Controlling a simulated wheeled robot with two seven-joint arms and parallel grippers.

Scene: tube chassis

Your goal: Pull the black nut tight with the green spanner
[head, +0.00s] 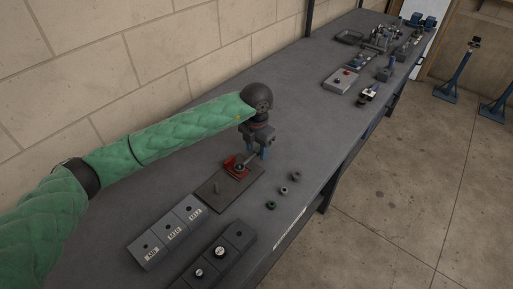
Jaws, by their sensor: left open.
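My left gripper (258,154) points down over the bench, its blue fingertips apart, just right of a red block (233,162) on a dark plate (209,194). A small dark round part, possibly the black nut (240,168), sits by the red block. A thin bar (251,159), possibly the spanner, runs from there towards my fingers. I cannot make out a green colour on it, nor whether my fingers touch it. My right gripper is out of view.
Loose nuts (284,190) lie right of the plate near the bench's edge. A grey block labelled M8, M10, M12 (147,253) and a dark block with round parts (240,237) lie in front. Trays and fixtures (341,80) stand farther along; the bench between is clear.

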